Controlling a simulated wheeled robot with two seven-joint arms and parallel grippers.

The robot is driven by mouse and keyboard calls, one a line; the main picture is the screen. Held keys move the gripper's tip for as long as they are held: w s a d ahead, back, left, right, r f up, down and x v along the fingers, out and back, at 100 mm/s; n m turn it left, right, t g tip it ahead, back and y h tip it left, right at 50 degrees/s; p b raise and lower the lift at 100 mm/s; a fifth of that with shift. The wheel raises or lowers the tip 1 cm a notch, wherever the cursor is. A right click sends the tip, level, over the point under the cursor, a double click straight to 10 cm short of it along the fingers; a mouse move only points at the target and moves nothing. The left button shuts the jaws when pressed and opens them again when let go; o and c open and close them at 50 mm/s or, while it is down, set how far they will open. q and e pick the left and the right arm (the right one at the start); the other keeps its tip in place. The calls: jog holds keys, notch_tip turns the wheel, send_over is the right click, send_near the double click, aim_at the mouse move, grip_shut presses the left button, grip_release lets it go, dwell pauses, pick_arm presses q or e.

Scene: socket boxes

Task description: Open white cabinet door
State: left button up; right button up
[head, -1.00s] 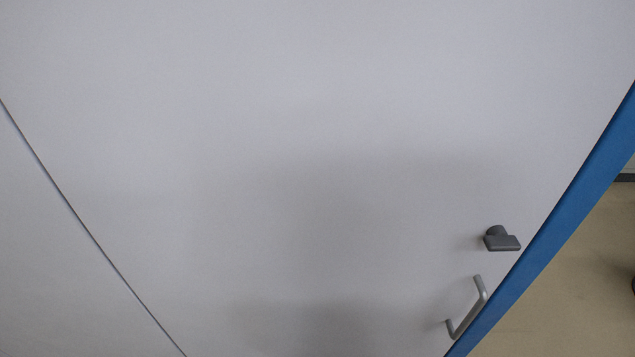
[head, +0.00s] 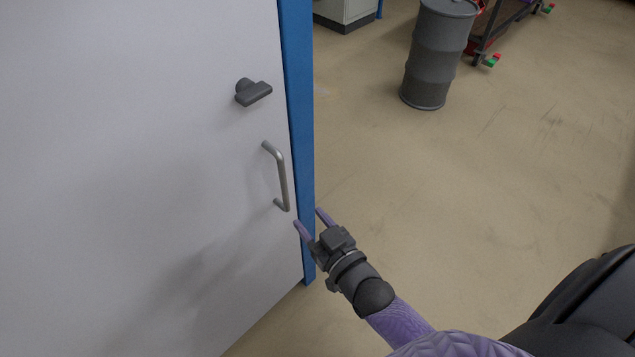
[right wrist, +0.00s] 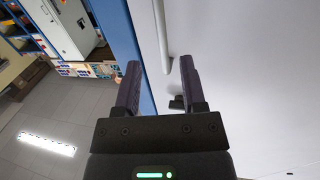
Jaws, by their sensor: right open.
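The white cabinet door (head: 130,150) fills the left of the head view and looks shut. A grey bar handle (head: 282,178) stands upright near its right edge, with a dark grey knob (head: 252,92) above it. My right gripper (head: 309,216) is open and empty, just below and right of the handle, by the blue frame (head: 299,110). In the right wrist view the handle (right wrist: 162,35) shows as a pale bar beyond the open fingers (right wrist: 160,85), and the knob (right wrist: 177,102) shows between them. The handle is not between the fingers in the head view. My left gripper is not in view.
A grey drum (head: 437,55) stands on the floor at the back, with a cart (head: 505,25) beside it. A light cabinet (head: 345,12) stands at the top. The floor (head: 450,190) right of the door is clear.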

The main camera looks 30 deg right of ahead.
aim_at(285, 187)
jog(key=w+b, duration=0.1)
jog(key=w, duration=0.2)
jog(key=w+a, duration=0.1)
jog(key=w, duration=0.2)
jog(key=w+b, duration=0.1)
jog(key=w, duration=0.2)
jog(key=shift+w+a+r+b, duration=0.2)
jog(key=shift+a+r+b, duration=0.1)
jog(key=shift+r+b, duration=0.1)
jog(key=shift+w+r, duration=0.1)
jog(key=shift+w, duration=0.25)
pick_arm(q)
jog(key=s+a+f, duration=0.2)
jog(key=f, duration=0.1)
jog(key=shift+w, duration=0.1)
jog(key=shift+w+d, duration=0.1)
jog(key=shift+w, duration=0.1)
pick_arm(e)
grip_shut()
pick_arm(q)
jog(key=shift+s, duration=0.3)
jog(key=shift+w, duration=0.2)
